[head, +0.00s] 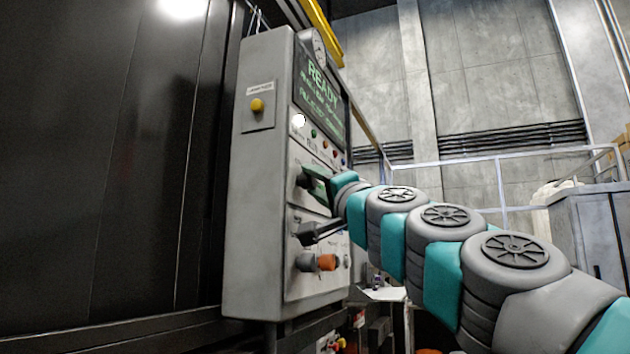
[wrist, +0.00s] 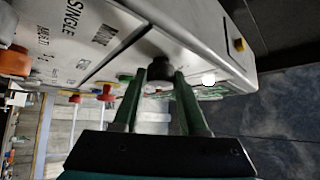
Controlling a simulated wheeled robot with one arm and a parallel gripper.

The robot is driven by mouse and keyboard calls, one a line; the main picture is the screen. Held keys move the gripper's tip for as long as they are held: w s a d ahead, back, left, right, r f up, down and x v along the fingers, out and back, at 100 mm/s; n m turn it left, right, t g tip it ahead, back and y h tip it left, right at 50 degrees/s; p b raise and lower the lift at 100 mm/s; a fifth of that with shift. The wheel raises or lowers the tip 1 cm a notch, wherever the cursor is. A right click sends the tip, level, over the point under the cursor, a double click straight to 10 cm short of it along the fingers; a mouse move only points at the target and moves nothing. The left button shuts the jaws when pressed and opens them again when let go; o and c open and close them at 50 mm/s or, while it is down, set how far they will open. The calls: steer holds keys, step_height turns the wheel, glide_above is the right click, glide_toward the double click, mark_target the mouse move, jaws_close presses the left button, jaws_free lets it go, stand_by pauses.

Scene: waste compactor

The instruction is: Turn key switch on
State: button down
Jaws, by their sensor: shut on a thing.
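A grey control panel (head: 263,190) stands left of centre in the head view, with a lit green READY screen (head: 320,90). My gripper (head: 312,184) is at the panel's front face, shut on a black knob (head: 302,181), which appears to be the key switch. In the wrist view my gripper (wrist: 160,75) has its two green fingers on either side of the black knob (wrist: 157,70). The fingers partly hide the knob, so its turn position cannot be told.
Below my gripper are a black lever (head: 318,232) and an orange knob (head: 326,262). A yellow button (head: 257,105) is on the panel's side. Small coloured buttons (head: 326,143) sit under the screen. A dark metal wall (head: 90,170) is at left, and a railing (head: 500,185) is behind.

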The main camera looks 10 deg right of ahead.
steer(key=shift+c, duration=2.2)
jaws_free()
steer(key=b+v, duration=0.1)
steer(key=v, duration=0.6)
steer(key=shift+s+f+b, duration=0.25)
steer(key=shift+s+b, duration=0.05)
steer(key=shift+b, duration=0.1)
steer(key=shift+s+d, duration=0.1)
